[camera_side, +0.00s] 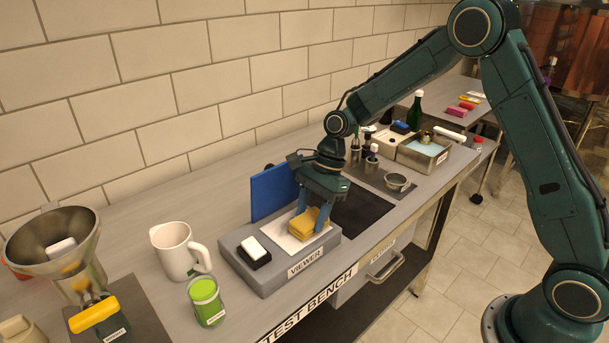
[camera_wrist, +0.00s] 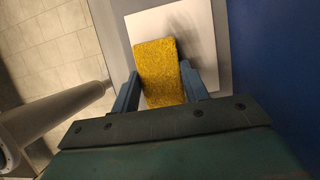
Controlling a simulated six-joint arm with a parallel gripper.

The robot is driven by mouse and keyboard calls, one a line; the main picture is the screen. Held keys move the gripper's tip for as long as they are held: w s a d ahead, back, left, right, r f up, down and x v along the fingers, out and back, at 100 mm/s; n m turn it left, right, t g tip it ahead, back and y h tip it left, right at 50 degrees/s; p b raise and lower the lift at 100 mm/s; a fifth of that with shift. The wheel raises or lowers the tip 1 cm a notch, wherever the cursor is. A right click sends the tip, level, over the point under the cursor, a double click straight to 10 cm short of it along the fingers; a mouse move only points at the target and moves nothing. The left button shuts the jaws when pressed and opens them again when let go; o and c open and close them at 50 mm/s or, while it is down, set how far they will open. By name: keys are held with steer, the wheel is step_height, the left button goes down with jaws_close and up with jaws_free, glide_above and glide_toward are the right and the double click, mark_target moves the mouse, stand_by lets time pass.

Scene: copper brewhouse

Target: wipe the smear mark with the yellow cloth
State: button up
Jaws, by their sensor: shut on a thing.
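My gripper (camera_side: 315,216) is shut on the yellow cloth (camera_side: 304,224), a thick folded pad. The cloth is at the white panel (camera_side: 289,243) on top of the grey box labelled VIEWER (camera_side: 262,274). In the wrist view the cloth (camera_wrist: 161,73) sits between my gripper's two blue fingers (camera_wrist: 160,88), with the white panel (camera_wrist: 204,30) behind it. Whether the cloth touches the panel is hard to tell.
A blue upright board (camera_side: 273,192) stands right behind the viewer. A black-and-white block (camera_side: 254,251) lies on the viewer's left end. A white jug (camera_side: 176,250) and a green-filled glass (camera_side: 206,302) stand to the left.

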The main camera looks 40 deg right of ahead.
steer(key=shift+d, duration=0.25)
steer(key=shift+r, duration=0.3)
steer(key=shift+r, duration=0.7)
stand_by(0.5)
steer(key=r+m, duration=0.1)
steer(key=m, duration=0.1)
steer(key=r+m+t, duration=0.1)
steer(key=shift+w+a+m, duration=0.2)
steer(key=shift+w+m, duration=0.2)
steer(key=r+m+t, duration=0.1)
steer(key=m, duration=0.1)
steer(key=r+m+t+h, duration=0.1)
steer(key=r+m, duration=0.1)
steer(key=m, duration=0.1)
steer(key=shift+w, duration=0.4)
steer(key=shift+f, duration=0.15)
steer(key=shift+f, duration=2.65)
steer(key=shift+s+d, duration=0.8)
steer(key=shift+s, duration=0.05)
